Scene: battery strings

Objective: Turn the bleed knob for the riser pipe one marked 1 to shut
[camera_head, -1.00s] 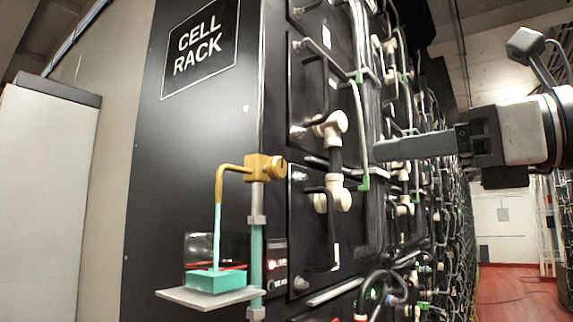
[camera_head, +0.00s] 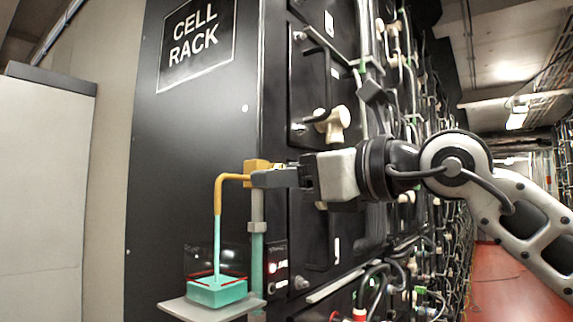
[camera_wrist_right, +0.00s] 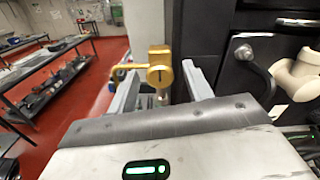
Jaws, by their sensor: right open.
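The brass-yellow bleed valve (camera_head: 256,166) sits on top of a thin riser pipe (camera_head: 257,240) at the rack's corner. Its bent spout (camera_head: 218,195) sends a teal stream into a clear cup of teal liquid (camera_head: 217,291). My right gripper (camera_head: 262,179) is at the valve in the head view and partly covers it. In the right wrist view the round slotted knob (camera_wrist_right: 160,75) shows between the two spread fingers, apart from both as far as I can see. No mark 1 is readable. My left gripper is out of view.
The cup stands on a small grey shelf (camera_head: 190,312). The black cell rack (camera_head: 195,150) has handles, white fittings and cables close beside my arm. Shelves (camera_wrist_right: 50,80) stand across the red floor (camera_wrist_right: 95,70) in the right wrist view.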

